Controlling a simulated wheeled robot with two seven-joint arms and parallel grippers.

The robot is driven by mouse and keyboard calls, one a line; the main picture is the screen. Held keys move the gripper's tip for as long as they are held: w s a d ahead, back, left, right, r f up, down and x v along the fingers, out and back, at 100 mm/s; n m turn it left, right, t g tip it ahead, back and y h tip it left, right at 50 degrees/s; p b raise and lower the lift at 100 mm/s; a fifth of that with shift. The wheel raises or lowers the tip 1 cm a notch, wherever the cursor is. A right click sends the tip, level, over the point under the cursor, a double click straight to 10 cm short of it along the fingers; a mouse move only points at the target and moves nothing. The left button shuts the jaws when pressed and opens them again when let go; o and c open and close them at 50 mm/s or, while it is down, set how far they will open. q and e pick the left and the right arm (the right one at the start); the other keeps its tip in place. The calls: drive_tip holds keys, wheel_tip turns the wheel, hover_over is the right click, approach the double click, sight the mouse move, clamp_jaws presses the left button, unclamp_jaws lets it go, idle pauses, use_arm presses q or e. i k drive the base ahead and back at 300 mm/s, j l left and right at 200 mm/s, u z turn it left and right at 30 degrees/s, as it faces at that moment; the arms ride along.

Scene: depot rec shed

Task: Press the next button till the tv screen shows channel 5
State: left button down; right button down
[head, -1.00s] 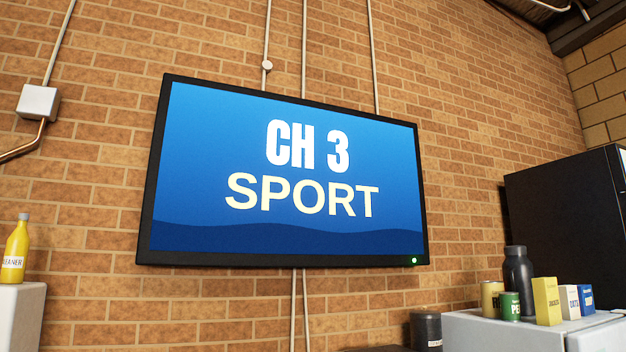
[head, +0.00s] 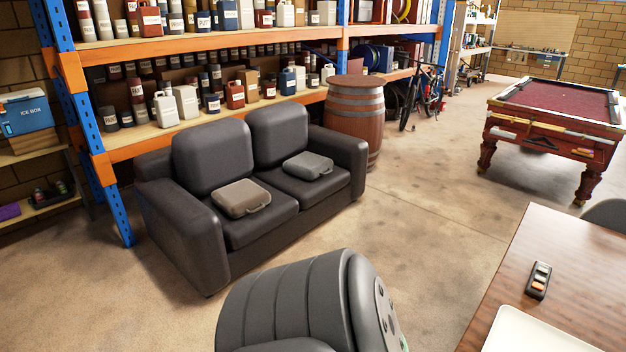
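A small dark handset (head: 539,281), which looks like a remote control, lies on the wooden table (head: 510,274) at the right. It has pale and orange buttons, but any markings are too small to read. The TV is out of view now; a second ago its screen read CH 3 SPORT. No button marked next can be made out. Neither of my grippers is in view.
A white tray-like item (head: 545,333) lies just in front of the handset. A dark armchair (head: 300,300) with a side panel stands at the bottom, left of the table. A black sofa (head: 285,207), barrel (head: 355,118) and pool table (head: 553,140) stand behind. Open floor lies between.

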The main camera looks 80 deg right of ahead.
sight(542, 280)
drive_tip(key=l+z, duration=0.2)
drive_tip(key=z, duration=1.85)
drive_tip(key=i+z, duration=0.2)
drive_tip(key=z, duration=0.25)
drive_tip(key=i+z, duration=0.2)
drive_tip(key=z, duration=0.3)
drive_tip(key=i+z, duration=0.15)
drive_tip(key=z, duration=0.3)
drive_tip(key=i+j+z, duration=0.15)
drive_tip(key=z, duration=0.35)
